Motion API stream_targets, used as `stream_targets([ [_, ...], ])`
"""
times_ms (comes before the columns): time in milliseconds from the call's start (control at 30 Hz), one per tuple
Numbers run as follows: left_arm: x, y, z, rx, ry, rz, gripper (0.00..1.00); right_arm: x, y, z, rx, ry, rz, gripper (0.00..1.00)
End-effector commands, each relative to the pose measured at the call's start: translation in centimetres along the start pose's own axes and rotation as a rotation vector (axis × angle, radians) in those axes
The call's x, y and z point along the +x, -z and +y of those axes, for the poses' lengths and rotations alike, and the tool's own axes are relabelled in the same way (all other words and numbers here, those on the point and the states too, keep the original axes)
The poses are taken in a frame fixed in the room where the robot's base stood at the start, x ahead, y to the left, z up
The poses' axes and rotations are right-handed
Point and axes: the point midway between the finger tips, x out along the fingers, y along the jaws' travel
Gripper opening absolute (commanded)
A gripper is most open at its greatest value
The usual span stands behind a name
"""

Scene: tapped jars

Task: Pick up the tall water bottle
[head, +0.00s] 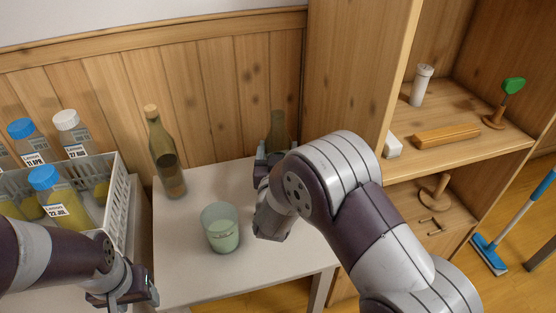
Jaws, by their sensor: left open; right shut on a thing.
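My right gripper (268,168) is shut on an olive-green bottle (279,127) at the back right of the white table. The bottle's upper part shows above the gripper; its lower part is hidden behind the gripper and arm. I cannot tell whether it touches the table. A second, tall brown-green glass bottle (165,152) with a cork stands upright at the table's back left, part-filled with dark liquid. My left gripper (130,292) is open and empty at the lower left, beside the table's left edge.
A glass of pale green liquid (222,231) stands mid-table. A white crate (118,205) with several labelled, capped bottles is at the left. A wooden shelf (460,125) at the right holds a white canister (421,86) and a wooden block (446,136). The table's front left is clear.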

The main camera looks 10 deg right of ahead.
Motion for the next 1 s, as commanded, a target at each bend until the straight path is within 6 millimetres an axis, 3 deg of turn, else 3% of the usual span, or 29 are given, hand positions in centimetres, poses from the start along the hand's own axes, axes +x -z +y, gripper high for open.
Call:
stream_targets([
  [233, -0.7, 0.1, 0.0, 0.0, 0.0, 0.0, 0.56, 0.0, 1.3, 0.0, 0.002, 0.0, 0.004, 0.16],
  [467, -2.6, 0.3, 0.0, 0.0, 0.0, 0.0, 0.56, 0.0, 5.0, 0.0, 0.003, 0.0, 0.006, 0.16],
  [800, -5.2, 0.6, 0.0, 0.0, 0.0, 0.0, 0.56, -3.6, 9.2, 6.8, 0.002, -0.005, 0.004, 0.16],
  [1000, -6.0, 0.7, 0.0, 0.0, 0.0, 0.0, 0.56, -5.0, 10.8, 9.6, 0.001, -0.003, 0.004, 0.16],
])
